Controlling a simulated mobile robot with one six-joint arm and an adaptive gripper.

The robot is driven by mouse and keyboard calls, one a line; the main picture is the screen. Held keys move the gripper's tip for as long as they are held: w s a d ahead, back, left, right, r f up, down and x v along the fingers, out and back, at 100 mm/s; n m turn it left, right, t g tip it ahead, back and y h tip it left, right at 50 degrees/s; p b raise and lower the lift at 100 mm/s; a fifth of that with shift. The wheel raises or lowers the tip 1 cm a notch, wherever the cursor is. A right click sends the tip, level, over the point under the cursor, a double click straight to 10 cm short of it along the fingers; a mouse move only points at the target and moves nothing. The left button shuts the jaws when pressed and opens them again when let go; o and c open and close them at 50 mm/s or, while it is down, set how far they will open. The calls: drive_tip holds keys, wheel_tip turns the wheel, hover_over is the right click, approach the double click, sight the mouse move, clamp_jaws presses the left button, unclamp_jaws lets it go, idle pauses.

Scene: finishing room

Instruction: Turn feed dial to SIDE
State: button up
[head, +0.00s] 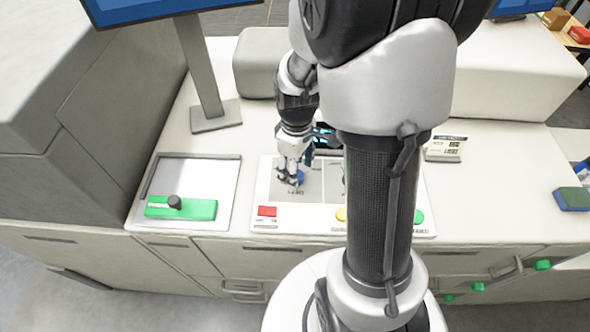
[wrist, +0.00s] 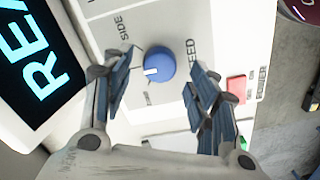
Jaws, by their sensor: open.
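The blue feed dial (wrist: 160,65) has a white pointer mark facing left in the wrist view, between the SIDE label (wrist: 122,30) and a small label below that I cannot read. The FEED label (wrist: 192,55) is right of the dial. My gripper (wrist: 164,78) is open, its fingers on either side of the dial in the picture; I cannot tell whether they touch it. In the head view my gripper (head: 290,178) points down at the panel, and the dial (head: 300,177) shows partly beside it.
A red power switch (wrist: 236,89) lies close to the right finger. The lit display (wrist: 38,70) is at left. A green tray part (head: 195,210) lies left.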

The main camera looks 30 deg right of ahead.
drive_tip(key=shift+f, duration=1)
drive_tip(key=c, duration=1.1)
